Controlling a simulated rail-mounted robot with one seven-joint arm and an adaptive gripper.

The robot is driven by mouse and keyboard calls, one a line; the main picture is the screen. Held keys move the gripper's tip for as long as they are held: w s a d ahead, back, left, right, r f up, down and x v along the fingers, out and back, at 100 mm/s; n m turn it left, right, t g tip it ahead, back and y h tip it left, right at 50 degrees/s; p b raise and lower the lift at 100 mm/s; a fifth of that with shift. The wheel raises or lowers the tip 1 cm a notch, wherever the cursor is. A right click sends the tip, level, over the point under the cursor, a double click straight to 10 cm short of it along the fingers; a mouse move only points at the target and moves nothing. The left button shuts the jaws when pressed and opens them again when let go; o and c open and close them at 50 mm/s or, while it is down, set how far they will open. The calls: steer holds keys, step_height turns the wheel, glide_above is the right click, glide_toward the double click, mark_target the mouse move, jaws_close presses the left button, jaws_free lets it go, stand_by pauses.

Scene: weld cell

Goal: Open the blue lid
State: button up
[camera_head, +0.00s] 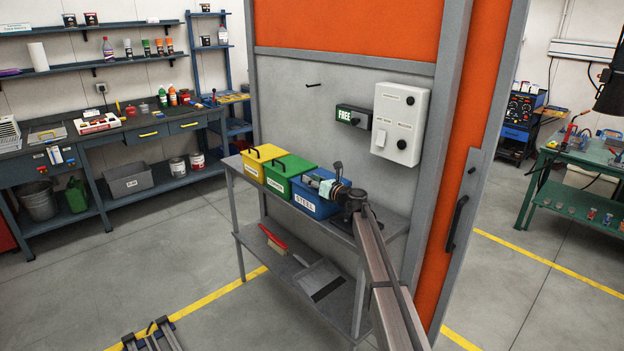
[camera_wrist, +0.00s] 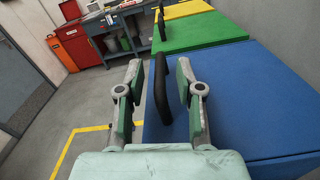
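The blue box (camera_head: 307,204) labelled STEEL stands on the grey bench, at the right end of a row of bins. Its blue lid (camera_wrist: 245,95) lies flat and looks shut; in the head view my gripper (camera_head: 328,187) hides much of it. The black lid handle (camera_wrist: 161,88) stands up near the lid's left edge in the wrist view. My gripper shows there too (camera_wrist: 160,75), open, with one finger on each side of the handle and a visible gap on both sides.
A green bin (camera_head: 290,168) and a yellow bin (camera_head: 262,158) with black handles stand beside the blue box. A wall panel (camera_head: 400,122) and a FREE sign (camera_head: 352,116) are above. A brush (camera_head: 272,240) and a dustpan (camera_head: 318,277) lie on the lower shelf.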

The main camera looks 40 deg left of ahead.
steer(key=shift+a, duration=0.1)
jaws_close()
steer(key=s+a, duration=0.1)
steer(key=s, duration=1.1)
steer(key=shift+s+a+b, duration=0.3)
steer(key=shift+s+b, duration=0.05)
steer(key=shift+b, duration=0.1)
jaws_free()
